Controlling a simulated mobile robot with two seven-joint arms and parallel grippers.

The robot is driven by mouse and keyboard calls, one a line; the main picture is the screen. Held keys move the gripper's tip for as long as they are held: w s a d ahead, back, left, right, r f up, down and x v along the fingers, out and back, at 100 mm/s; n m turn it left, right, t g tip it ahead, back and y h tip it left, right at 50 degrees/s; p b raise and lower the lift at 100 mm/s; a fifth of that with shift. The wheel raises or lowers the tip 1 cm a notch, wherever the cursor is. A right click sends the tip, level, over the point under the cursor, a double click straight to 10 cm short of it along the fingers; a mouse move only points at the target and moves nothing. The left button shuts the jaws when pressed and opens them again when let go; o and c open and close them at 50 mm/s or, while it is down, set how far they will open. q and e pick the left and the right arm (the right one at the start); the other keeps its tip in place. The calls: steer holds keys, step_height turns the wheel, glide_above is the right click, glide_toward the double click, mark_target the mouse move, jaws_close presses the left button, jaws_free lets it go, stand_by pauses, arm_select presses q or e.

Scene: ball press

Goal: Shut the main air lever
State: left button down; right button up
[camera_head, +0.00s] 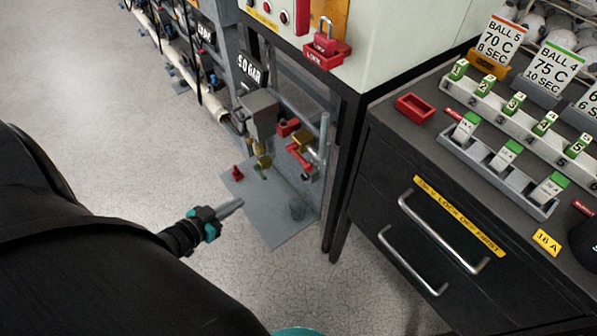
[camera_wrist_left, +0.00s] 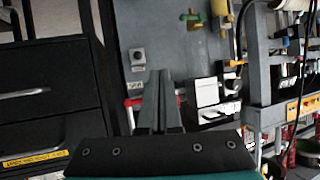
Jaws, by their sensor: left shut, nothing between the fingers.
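The air fittings sit on a grey plate (camera_head: 278,212) under the press cabinet. They include a grey box (camera_head: 259,113), a brass-yellow part (camera_head: 263,162), red handles (camera_head: 300,154) and a small red piece (camera_head: 238,173). I cannot tell for certain which of these is the main air lever. My left gripper (camera_head: 239,203) is shut and empty, at the left edge of the plate. In the left wrist view the fingers (camera_wrist_left: 160,85) lie together in front of the grey panel (camera_wrist_left: 153,28), with a yellow fitting (camera_wrist_left: 194,19) beyond them. My right gripper is not in view.
A "50 BAR" sign (camera_head: 249,68) hangs at the cabinet's left edge. A red lock (camera_head: 326,45) is above. The black drawer unit (camera_head: 388,205) with metal handles stands to the right. Open floor (camera_head: 110,150) lies to the left.

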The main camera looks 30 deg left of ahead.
arm_select(q)
steer(key=w+d+r+m+t+h+b, duration=0.1)
steer(key=w+d+r+h, duration=0.1)
steer(key=r, duration=0.4)
steer(key=w+d+r+m+t+h+b, duration=0.1)
steer(key=w+d+r+t+h+b, duration=0.1)
steer(key=r, duration=0.3)
steer(key=shift+w+d+r+m+h, duration=0.25)
steer(key=shift+w+r+m+h, duration=0.25)
steer(key=shift+h, duration=0.3)
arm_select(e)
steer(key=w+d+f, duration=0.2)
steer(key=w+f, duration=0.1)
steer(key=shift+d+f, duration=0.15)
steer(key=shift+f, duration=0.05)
arm_select(q)
steer(key=shift+f, duration=0.15)
steer(key=b, duration=0.4)
glide_above(299, 158)
steer(key=s, duration=0.3)
steer(key=f, duration=0.1)
steer(key=shift+w+f+b, duration=0.15)
steer(key=shift+f+b, duration=0.8)
steer(key=shift+f, duration=0.75)
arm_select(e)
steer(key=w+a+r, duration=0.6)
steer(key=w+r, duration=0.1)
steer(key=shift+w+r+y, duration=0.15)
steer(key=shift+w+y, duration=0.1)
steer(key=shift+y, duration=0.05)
